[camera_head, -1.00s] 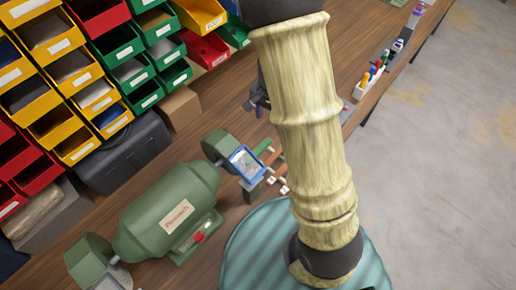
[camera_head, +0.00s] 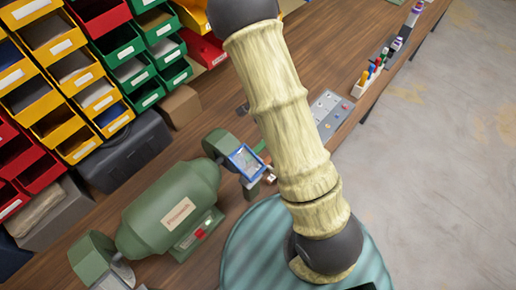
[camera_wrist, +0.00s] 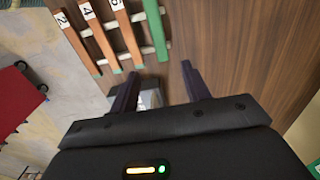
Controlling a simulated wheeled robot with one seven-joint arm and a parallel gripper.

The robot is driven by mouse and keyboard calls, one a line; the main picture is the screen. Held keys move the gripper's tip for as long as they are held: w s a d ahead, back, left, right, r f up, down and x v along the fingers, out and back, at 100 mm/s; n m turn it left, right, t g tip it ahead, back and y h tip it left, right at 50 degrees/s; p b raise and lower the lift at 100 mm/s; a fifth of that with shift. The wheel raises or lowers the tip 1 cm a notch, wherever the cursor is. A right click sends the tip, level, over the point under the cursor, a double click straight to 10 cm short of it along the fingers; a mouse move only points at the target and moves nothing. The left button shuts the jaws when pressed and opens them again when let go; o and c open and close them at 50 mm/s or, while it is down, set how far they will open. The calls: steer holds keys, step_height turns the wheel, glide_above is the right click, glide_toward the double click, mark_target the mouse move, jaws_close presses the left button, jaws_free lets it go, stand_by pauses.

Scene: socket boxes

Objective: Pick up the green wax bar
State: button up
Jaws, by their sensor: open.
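The green wax bar (camera_wrist: 155,32) lies at the right end of a row of bars in the wrist view, across pale rack rails. Its upper end is cut off by the picture's edge. The bar's near end lies just beyond the fingertips, roughly in line with the gap. My arm hides the gripper and most of the rack in the head view.
Brown bars with number labels (camera_wrist: 98,36) lie left of the green bar. A green bench grinder (camera_head: 170,210) with a blue-framed shield (camera_head: 245,161) stands close by. A grey panel (camera_head: 330,108) and a marker tray (camera_head: 368,82) lie near the bench edge. Bins (camera_head: 115,45) fill the back.

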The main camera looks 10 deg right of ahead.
glide_above(258, 150)
steer(key=w+d, duration=0.3)
step_height(258, 150, down, 7)
steer(key=shift+s+a+r, duration=0.1)
steer(key=shift+s+r, duration=0.05)
steer(key=shift+r, duration=0.05)
steer(key=shift+f+p, duration=0.9)
steer(key=shift+f, duration=1.7)
jaws_close()
